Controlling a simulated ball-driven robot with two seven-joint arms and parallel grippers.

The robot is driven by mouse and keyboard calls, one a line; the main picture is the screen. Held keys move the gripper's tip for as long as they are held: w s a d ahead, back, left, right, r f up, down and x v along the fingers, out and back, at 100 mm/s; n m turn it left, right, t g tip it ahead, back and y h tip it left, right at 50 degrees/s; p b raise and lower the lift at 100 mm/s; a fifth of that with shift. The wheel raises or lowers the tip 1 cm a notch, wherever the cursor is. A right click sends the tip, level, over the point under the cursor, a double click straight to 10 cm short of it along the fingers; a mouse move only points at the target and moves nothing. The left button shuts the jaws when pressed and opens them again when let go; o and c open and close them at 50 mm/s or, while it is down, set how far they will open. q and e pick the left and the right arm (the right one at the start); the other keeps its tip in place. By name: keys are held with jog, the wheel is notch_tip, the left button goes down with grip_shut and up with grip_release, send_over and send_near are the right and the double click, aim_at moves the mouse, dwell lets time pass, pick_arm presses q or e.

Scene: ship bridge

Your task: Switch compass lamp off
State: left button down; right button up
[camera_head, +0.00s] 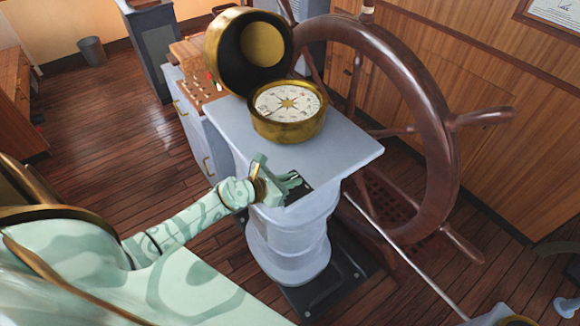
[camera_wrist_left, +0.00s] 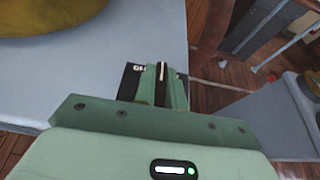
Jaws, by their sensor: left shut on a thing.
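The brass compass (camera_head: 288,112) sits on top of the pale grey binnacle stand (camera_head: 345,148), with its round brass hood tilted open behind it. A black switch plate (camera_head: 299,190) is at the stand's front edge. My left gripper (camera_head: 290,182) is at this plate. In the left wrist view, my left gripper (camera_wrist_left: 161,88) is shut on a black switch knob (camera_wrist_left: 161,72) with a white line. White lettering shows beside it, partly hidden by the finger. The compass base also shows at the upper left of the wrist view (camera_wrist_left: 45,18). My right gripper is not in view.
A large wooden ship's wheel (camera_head: 437,130) stands right behind the binnacle. A grey cabinet with a wooden panel (camera_head: 195,125) is behind it on the left. A bin (camera_head: 92,52) stands by the far wall. The plank floor at left is clear.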

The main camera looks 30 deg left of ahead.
pick_arm(q)
jog(key=n+y+p, duration=0.2)
jog(key=p, duration=0.1)
jog(key=n+t+y+p, duration=0.1)
jog(key=p, duration=0.1)
jog(key=shift+d+r+n+y, duration=0.1)
jog(key=shift+r+n+y, duration=0.2)
jog(key=shift+y, duration=0.1)
jog(key=shift+f+n+y+p, duration=0.15)
jog(key=shift+n+y+p, duration=0.45)
jog(key=shift+y, duration=0.1)
jog(key=shift+f+n+y+p, duration=0.15)
jog(key=shift+n+y+p, duration=0.35)
jog(key=shift+n+y, duration=0.15)
jog(key=c, duration=1.5)
grip_release()
jog(key=shift+o, duration=0.2)
jog(key=p+v, duration=0.3)
jog(key=v, duration=1.3)
jog(key=shift+d, duration=0.2)
